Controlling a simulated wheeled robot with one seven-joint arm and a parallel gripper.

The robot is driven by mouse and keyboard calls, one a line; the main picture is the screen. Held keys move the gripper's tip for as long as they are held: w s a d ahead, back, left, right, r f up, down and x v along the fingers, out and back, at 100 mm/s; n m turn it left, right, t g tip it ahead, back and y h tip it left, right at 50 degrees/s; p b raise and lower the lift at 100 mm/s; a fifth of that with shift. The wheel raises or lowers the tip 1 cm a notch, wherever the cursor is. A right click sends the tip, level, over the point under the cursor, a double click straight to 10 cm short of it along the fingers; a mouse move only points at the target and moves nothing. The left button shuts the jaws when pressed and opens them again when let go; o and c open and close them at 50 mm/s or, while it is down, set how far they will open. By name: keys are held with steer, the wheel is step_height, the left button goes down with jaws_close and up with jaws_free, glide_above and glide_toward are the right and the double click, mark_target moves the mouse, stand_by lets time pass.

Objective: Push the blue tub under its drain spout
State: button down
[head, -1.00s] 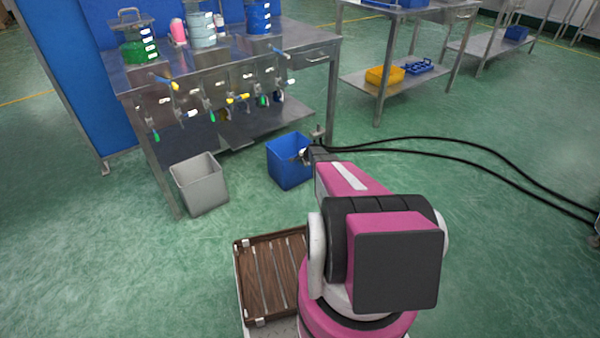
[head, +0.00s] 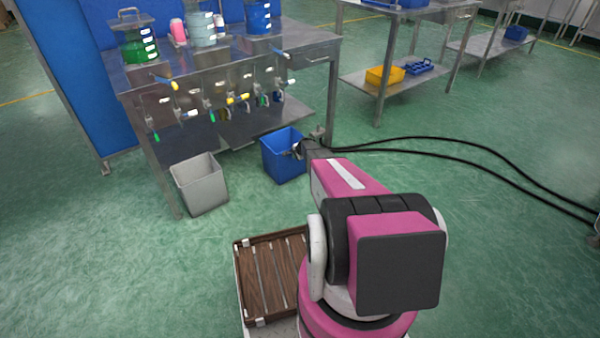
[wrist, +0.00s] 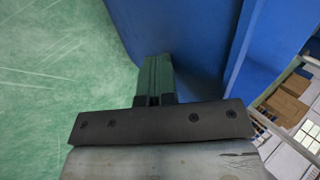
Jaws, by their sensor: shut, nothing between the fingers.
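The blue tub (head: 281,160) stands upright on the green floor in front of the steel bench, near the bench's right leg. My gripper (head: 300,149) is at the tub's right side in the head view, with its fingers against or very close to the wall. In the wrist view the shut, empty fingers (wrist: 157,75) point at the blue tub wall (wrist: 190,35); exact contact is hard to tell. A row of drain spouts with coloured taps (head: 231,100) hangs along the bench front, above and behind the tub. Which spout belongs to the tub is not clear.
A grey tub (head: 200,186) stands on the floor to the left, apart from the blue one. The bench's low shelf (head: 262,122) lies behind the blue tub. Black cables (head: 450,150) run along the floor to the right.

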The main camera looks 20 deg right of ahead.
steer(key=shift+w+a, duration=1.1)
steer(key=shift+w, duration=2)
steer(key=s+d, duration=0.4)
steer(key=s, duration=0.7)
steer(key=s+d, duration=0.4)
steer(key=s, duration=0.7)
steer(key=s+d, duration=0.4)
steer(key=s, duration=0.7)
steer(key=shift+s, duration=0.15)
steer(key=s+a+r+n+g, duration=0.2)
steer(key=s+a+r+n, duration=0.25)
steer(key=a+r, duration=0.5)
steer(key=s+a+r+n+g, duration=0.1)
steer(key=s+a+r+n, duration=0.2)
steer(key=s+a+r, duration=0.6)
steer(key=s+a+r+n+g+h, duration=0.1)
steer(key=s+a+r+n, duration=0.2)
steer(key=s+r, duration=0.3)
steer(key=s+a+r+n+g+h, duration=0.1)
steer(key=s+a+r, duration=0.4)
steer(key=r, duration=0.7)
steer(key=shift+s+n+g, duration=0.4)
steer(key=shift+n+g, duration=0.3)
steer(key=shift+n, duration=0.55)
